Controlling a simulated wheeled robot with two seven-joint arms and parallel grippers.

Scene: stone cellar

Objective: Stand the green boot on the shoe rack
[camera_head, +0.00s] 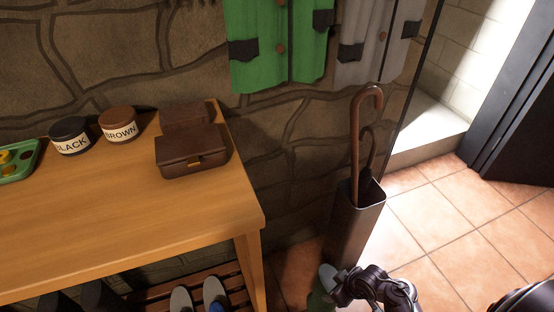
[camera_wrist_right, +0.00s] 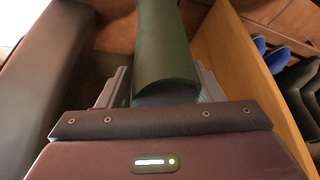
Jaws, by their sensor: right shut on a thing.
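My right gripper (camera_head: 333,283) is at the bottom of the head view, shut on the green boot (camera_head: 318,298). In the right wrist view the green boot (camera_wrist_right: 165,45) is a dark green tube between the two grey fingers of the right gripper (camera_wrist_right: 163,92). Most of the boot is cut off or hidden in the head view. The wooden shoe rack (camera_head: 210,284) is under the table at the bottom left, with grey and blue shoes (camera_head: 214,291) on it. My left gripper is not in view.
The wooden table (camera_head: 245,209) stands between the rack and my right gripper. Polish jars (camera_head: 118,126) and a brown box (camera_head: 192,154) sit on the table. Tiled floor (camera_head: 435,215) is free at right.

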